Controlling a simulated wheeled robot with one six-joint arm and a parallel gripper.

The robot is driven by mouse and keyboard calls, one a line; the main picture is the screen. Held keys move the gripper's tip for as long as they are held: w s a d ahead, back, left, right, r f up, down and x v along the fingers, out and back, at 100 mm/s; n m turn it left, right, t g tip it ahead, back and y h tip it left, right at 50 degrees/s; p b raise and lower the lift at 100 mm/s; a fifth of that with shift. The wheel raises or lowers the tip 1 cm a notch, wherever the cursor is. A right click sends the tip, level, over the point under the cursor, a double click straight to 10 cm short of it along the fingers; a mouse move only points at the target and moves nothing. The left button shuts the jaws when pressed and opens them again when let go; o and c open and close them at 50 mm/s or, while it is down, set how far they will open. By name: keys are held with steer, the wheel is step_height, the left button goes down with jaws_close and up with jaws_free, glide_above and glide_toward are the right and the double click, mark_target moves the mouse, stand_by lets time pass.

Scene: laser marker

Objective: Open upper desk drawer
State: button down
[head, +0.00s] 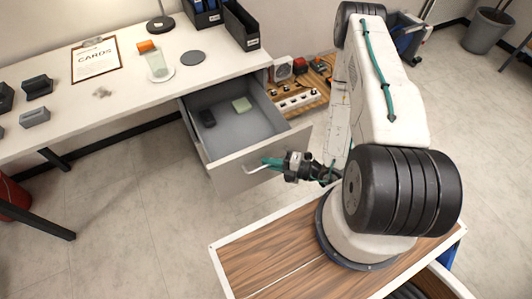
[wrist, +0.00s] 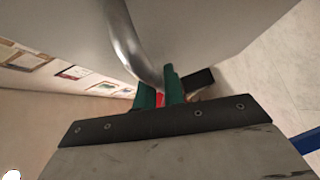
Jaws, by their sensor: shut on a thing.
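The upper desk drawer (head: 238,136) is pulled out from under the white desk in the head view. Its inside shows, with a dark item (head: 207,118) and a pale green item (head: 242,104) lying on its floor. My gripper (head: 268,162) is at the drawer's front. It is shut on the curved metal drawer handle (head: 254,168). In the wrist view the handle (wrist: 128,45) runs down to the green fingertips (wrist: 160,92), which hide the part between them.
The white desk (head: 130,100) holds a clipboard (head: 96,60), a lamp base (head: 160,24), dark bins (head: 241,25) and small grey blocks (head: 34,117). A wooden board with parts (head: 297,92) lies right of the drawer. Floor (head: 130,220) left of the drawer is clear.

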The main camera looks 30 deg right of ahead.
steer(key=shift+s+a, duration=0.25)
steer(key=shift+s, duration=0.25)
steer(key=shift+s+a, duration=0.2)
steer(key=shift+s, duration=0.25)
steer(key=c, duration=1.5)
jaws_free()
steer(key=shift+w, duration=0.1)
steer(key=shift+d, duration=0.15)
steer(key=shift+d, duration=0.1)
